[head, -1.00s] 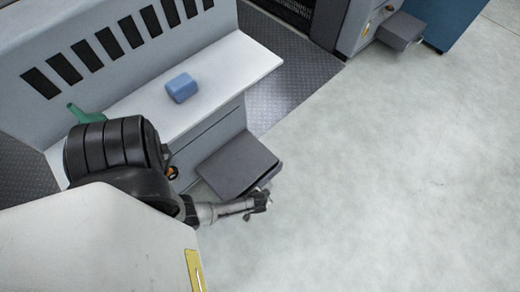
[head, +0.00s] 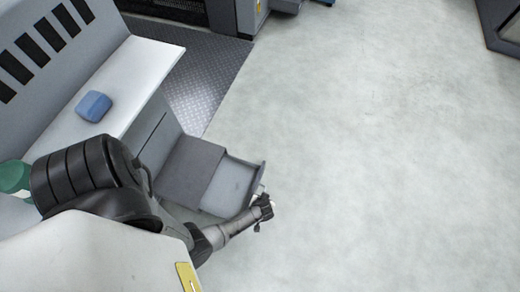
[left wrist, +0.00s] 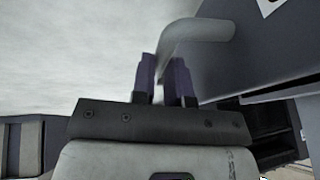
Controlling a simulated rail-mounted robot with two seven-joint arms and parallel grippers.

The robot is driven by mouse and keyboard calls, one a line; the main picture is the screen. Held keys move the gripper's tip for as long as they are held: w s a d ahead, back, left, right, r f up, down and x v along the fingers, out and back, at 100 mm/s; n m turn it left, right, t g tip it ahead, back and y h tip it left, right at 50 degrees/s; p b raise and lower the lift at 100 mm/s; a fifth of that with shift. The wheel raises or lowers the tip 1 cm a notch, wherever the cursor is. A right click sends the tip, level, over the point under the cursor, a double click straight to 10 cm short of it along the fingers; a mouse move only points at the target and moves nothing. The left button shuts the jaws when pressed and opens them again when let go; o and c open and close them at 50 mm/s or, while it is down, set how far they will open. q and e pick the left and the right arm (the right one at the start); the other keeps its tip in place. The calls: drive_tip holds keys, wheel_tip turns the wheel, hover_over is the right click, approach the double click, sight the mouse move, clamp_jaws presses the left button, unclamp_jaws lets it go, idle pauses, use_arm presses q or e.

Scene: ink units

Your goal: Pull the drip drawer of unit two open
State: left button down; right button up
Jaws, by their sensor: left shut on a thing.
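The grey drip drawer (head: 228,188) of the near ink unit is pulled part way out from under its dark grey cover (head: 190,170), and its open inside shows. My left gripper (head: 262,207) is at the drawer's front, low over the floor. In the left wrist view its two fingers (left wrist: 166,82) are shut on the pale bent handle (left wrist: 205,32), which stands out from the grey drawer front (left wrist: 255,55). The fingertips partly hide the handle. My right gripper is not in view. I cannot read a unit number.
The white ledge (head: 140,65) above holds a blue block-like object (head: 94,106). A green container (head: 15,177) stands partly hidden at the left edge. Dark tread plate (head: 205,85) lies beside the unit. The pale floor (head: 370,150) to the right is clear.

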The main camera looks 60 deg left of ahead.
use_arm(q)
drive_tip(key=c, duration=1.1)
unclamp_jaws()
drive_tip(key=shift+a, duration=0.1)
drive_tip(key=shift+s, duration=0.1)
